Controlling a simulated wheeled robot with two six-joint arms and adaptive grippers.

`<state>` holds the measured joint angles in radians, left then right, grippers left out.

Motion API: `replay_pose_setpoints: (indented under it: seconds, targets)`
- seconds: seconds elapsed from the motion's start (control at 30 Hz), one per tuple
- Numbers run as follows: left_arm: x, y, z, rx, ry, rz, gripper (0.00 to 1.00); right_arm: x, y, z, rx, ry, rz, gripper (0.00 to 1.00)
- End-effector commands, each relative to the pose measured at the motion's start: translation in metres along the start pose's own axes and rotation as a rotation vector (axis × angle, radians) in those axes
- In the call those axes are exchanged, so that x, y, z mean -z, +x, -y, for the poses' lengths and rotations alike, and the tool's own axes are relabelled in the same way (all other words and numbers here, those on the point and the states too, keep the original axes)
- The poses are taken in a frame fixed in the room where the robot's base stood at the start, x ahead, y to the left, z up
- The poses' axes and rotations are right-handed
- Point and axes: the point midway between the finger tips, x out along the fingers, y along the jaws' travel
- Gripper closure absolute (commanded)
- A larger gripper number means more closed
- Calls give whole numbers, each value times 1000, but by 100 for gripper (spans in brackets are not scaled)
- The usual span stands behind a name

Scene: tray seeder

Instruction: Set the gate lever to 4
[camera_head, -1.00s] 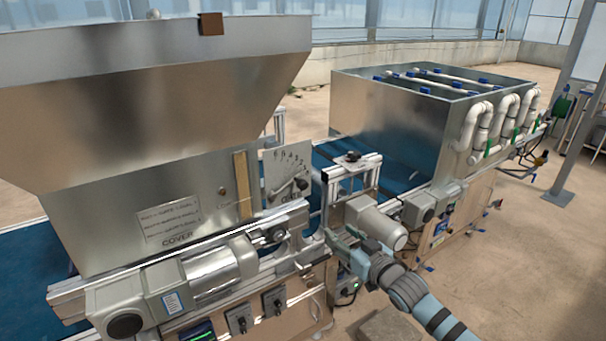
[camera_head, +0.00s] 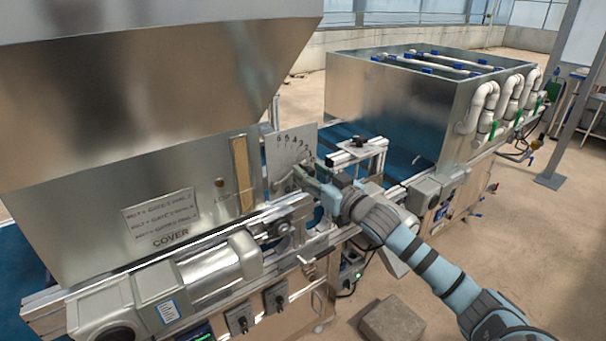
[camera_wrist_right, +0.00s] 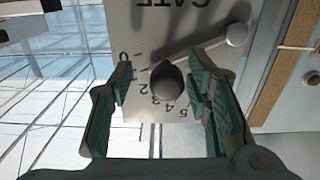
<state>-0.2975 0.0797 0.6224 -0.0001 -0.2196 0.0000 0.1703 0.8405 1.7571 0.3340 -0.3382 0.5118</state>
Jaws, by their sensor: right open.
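The gate plate (camera_head: 282,150) stands beside the hopper, with a number scale along its edge. In the right wrist view the plate (camera_wrist_right: 125,18) is upside down, with GATE at the top and digits 0 to 5 readable. The lever (camera_wrist_right: 200,48) runs from a round pale pivot (camera_wrist_right: 237,33) to a dark round knob (camera_wrist_right: 166,78). Its arm points toward the low end, near 0 and 1; the exact reading is unclear. My right gripper (camera_head: 306,176) is at the plate, open. In the wrist view its fingers (camera_wrist_right: 162,92) lie on either side of the knob, apart from it.
The hopper (camera_head: 150,110) is just left of the plate, with a wooden strip (camera_head: 242,175) on its face. A metal frame (camera_head: 358,152) stands close to the right. A motor (camera_head: 215,270) and rails lie below. A large metal box (camera_head: 385,105) stands behind right.

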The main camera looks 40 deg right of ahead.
Motion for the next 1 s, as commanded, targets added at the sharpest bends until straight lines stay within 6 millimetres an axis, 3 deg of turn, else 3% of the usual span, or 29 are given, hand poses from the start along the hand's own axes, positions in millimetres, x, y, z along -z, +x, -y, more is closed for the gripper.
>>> replay_pose_setpoints:
  seconds: [0.1,0.37,0.73,1.0]
  targets:
    - [-5,-1,0,0,0,9,60,1,3,4,7,5,-1,59]
    - [-5,-1,0,0,0,10,60,1,4,6,9,4,-1,100]
    - [-3,-3,0,0,0,6,60,2,2,5,7,-9,0,100]
    - [-1,-20,1,0,0,4,60,11,2,8,5,-115,1,100]
